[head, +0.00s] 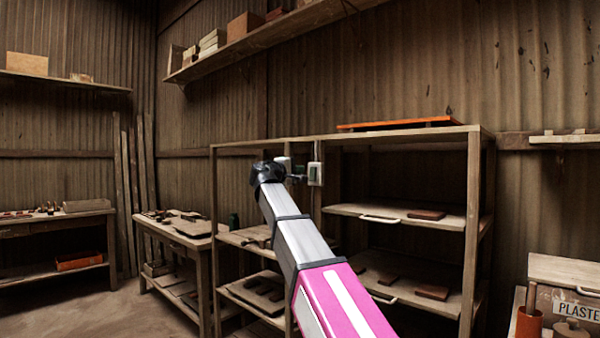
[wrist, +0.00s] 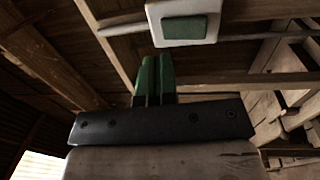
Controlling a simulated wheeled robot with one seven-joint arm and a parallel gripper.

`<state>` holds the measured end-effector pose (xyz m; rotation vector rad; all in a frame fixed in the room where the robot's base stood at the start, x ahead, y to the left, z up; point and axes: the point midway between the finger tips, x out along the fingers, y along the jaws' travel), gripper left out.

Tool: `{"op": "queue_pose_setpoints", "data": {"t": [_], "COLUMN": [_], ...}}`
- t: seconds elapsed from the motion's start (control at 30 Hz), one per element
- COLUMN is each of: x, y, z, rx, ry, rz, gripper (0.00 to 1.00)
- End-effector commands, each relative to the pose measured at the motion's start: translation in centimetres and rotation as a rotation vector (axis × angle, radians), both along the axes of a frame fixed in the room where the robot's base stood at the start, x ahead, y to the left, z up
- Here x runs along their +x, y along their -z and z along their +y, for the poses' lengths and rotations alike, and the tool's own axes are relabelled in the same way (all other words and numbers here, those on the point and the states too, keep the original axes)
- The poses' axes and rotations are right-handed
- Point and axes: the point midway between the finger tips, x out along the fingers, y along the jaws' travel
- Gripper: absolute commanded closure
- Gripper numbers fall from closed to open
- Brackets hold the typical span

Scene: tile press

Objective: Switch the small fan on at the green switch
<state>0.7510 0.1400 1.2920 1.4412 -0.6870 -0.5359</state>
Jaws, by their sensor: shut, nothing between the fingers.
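A white switch box (head: 315,174) with a green face is fixed to an upright post of the wooden shelf unit. In the wrist view the white box (wrist: 153,28) and its green switch (wrist: 185,27) fill the top middle. My gripper (head: 299,178) is just left of the box in the head view. In the wrist view its green fingertips (wrist: 154,62) are together, empty, and point at the area just below and left of the green switch. Whether they touch the box cannot be told. I cannot make out the small fan in either view.
The shelf unit (head: 400,138) has an orange flat piece (head: 400,124) on top and tiles on boards below. A workbench (head: 180,236) stands to its left. A pipe or rail (wrist: 280,37) runs sideways behind the switch box.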

Motion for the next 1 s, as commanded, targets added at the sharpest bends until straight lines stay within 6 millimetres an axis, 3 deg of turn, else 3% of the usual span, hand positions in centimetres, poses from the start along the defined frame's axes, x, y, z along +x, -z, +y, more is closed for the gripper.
{"op": "queue_pose_setpoints", "data": {"t": [0.5,1.0], "x": [-5.5,-6.2], "y": [-1.2,-1.4], "z": [5.4,6.2], "rx": [0.001,0.000], "ry": [0.000,0.002], "rz": [-0.001,0.000], "gripper": [1.00,1.00]}}
